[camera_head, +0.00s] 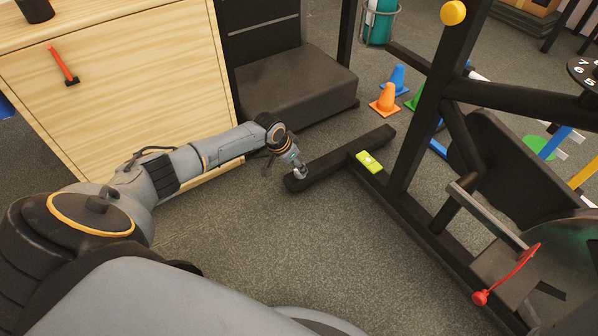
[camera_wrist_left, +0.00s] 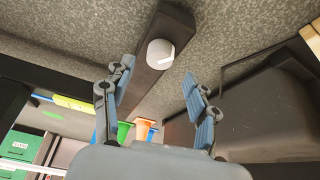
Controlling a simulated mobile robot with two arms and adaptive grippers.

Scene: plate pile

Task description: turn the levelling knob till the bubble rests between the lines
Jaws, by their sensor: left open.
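The levelling knob (camera_wrist_left: 160,53) is a round, pale cap on the dark foot bar (camera_wrist_left: 153,88) in the left wrist view. In the head view a pale piece that looks like the knob (camera_head: 300,173) shows at the bar's near end, partly covered by my gripper. My left gripper (camera_head: 292,160) is just above that end. In the wrist view its two fingers (camera_wrist_left: 158,70) are spread, with the knob just beyond and between the tips. A yellow-green level (camera_head: 369,162) lies on the frame; its bubble and lines are too small to read. My right gripper is out of view.
A dark exercise-machine frame (camera_head: 421,120) rises at the right, with a red-ended handle (camera_head: 513,272). Orange (camera_head: 384,102) and blue cones (camera_head: 398,80) stand behind the bar. A wooden cabinet (camera_head: 120,90) and black padded block (camera_head: 295,88) are at the left and back. The floor in front is clear.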

